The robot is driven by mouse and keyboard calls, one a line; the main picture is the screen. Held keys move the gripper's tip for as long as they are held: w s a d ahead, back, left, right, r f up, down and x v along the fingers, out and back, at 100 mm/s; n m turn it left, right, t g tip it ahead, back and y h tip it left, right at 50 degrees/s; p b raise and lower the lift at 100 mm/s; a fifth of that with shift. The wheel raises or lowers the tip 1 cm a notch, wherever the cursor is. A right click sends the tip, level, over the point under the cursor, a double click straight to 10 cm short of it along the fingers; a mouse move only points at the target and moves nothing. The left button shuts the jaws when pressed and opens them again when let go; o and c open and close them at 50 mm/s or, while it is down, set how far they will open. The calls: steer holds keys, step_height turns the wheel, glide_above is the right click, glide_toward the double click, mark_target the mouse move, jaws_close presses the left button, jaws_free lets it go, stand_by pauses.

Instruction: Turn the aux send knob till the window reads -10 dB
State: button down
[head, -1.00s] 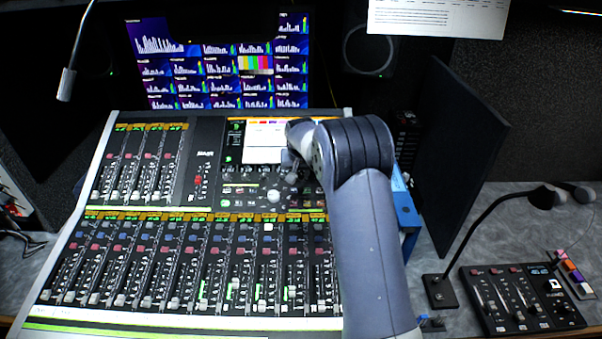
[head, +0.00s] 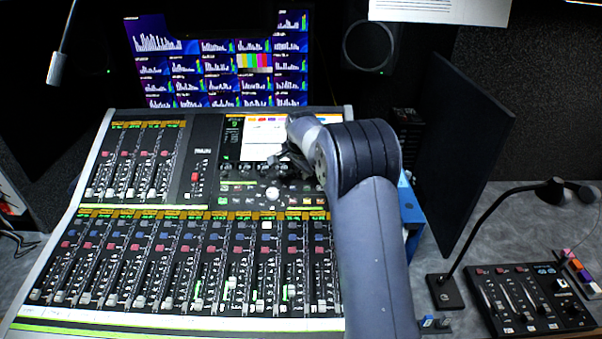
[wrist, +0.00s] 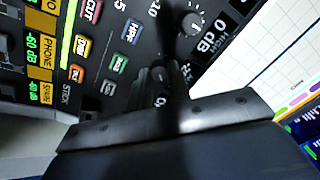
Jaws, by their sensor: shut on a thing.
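My gripper (head: 281,161) is over the row of knobs under the console's bright screen (head: 263,138). In the wrist view, its dark fingers (wrist: 165,78) are shut on a small dark knob, which they mostly hide. I cannot read that knob's name. Close above it in the wrist view is another round grey knob (wrist: 192,23), apart from the fingers. A large white "0 dB" reading (wrist: 206,38) stands beside that knob, with "HIGH" lettering next to it. No -10 dB reading is legible.
The mixing console (head: 190,211) is crowded with faders and buttons around the gripper. A monitor (head: 220,75) stands behind it. A dark upright panel (head: 455,150), a gooseneck lamp (head: 495,205) and a small control box (head: 528,300) are on the right.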

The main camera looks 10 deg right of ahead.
steer(key=shift+m+b, duration=0.35)
steer(key=shift+m, duration=1.25)
steer(key=c, duration=1.3)
jaws_free()
steer(key=v, duration=1.1)
steer(key=shift+b, duration=0.35)
